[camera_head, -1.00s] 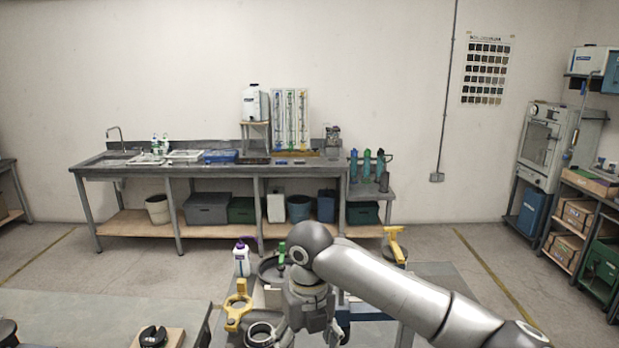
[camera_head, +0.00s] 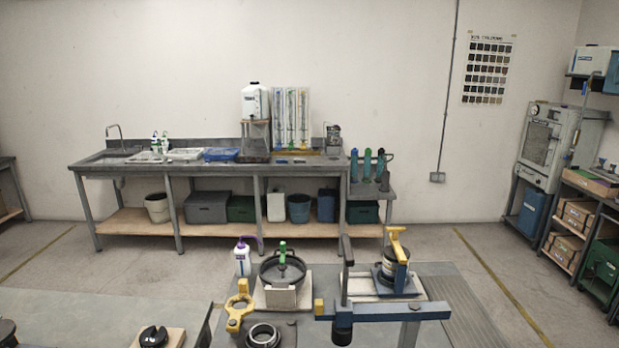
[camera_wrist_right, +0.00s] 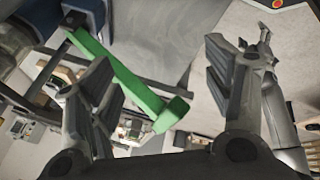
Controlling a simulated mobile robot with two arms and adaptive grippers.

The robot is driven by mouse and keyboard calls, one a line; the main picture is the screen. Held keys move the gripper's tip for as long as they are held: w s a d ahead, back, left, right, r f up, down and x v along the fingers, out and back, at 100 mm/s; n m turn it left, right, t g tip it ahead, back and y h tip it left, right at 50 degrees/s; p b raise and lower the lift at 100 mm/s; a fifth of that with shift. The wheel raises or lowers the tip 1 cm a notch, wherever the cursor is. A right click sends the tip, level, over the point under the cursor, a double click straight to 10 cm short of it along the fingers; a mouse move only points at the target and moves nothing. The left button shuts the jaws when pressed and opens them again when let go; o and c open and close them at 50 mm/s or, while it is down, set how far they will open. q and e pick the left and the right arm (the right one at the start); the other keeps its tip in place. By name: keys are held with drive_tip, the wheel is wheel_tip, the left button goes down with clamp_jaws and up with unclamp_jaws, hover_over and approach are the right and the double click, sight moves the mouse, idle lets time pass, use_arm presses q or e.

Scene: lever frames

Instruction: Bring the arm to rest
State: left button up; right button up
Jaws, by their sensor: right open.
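My right gripper (camera_wrist_right: 160,95) shows in the right wrist view with its two fingers spread wide apart, open and with nothing held between the pads. A green bar-shaped handle (camera_wrist_right: 130,80) crosses the view behind the left finger; I cannot tell how far it is from the finger. In the head view neither gripper and no arm shows. A black round pan-like device with a green lever (camera_head: 282,253) stands on the near table. A blue lever arm (camera_head: 385,311) with a yellow end lies across the front of that table.
The near table (camera_head: 455,300) also bears a device with a yellow handle (camera_head: 397,245), a yellow clamp (camera_head: 239,305), a dark ring (camera_head: 262,335) and a white bottle with a purple top (camera_head: 242,258). A long bench (camera_head: 110,166) stands along the back wall, with open floor between.

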drive_tip(key=s+d+f+m+t+h, duration=0.1)
drive_tip(key=s+d+f+m+h, duration=0.2)
drive_tip(key=s+d+m, duration=0.7)
drive_tip(key=s+d+f+m+t+h, duration=0.1)
drive_tip(key=s+d+f+m+h, duration=0.15)
drive_tip(key=s+d+m, duration=0.7)
drive_tip(key=w+d+f+m+b, duration=0.1)
drive_tip(key=w+d+f+b, duration=0.15)
drive_tip(key=f, duration=1.25)
drive_tip(key=w+d+f+m+b, duration=0.1)
drive_tip(key=f+b, duration=0.2)
drive_tip(key=f, duration=1.2)
use_arm(q)
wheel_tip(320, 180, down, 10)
drive_tip(key=b, duration=0.4)
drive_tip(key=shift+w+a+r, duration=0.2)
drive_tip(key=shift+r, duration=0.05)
use_arm(e)
drive_tip(key=s+d+f+g, duration=0.1)
drive_tip(key=s+f, duration=0.8)
drive_tip(key=f, duration=0.2)
drive_tip(key=s+d+f+g, duration=0.1)
drive_tip(key=s+d+f, duration=0.1)
drive_tip(key=s+f, duration=0.6)
wheel_tip(320, 180, down, 3)
drive_tip(key=shift+s, duration=0.35)
drive_tip(key=shift+y, duration=0.25)
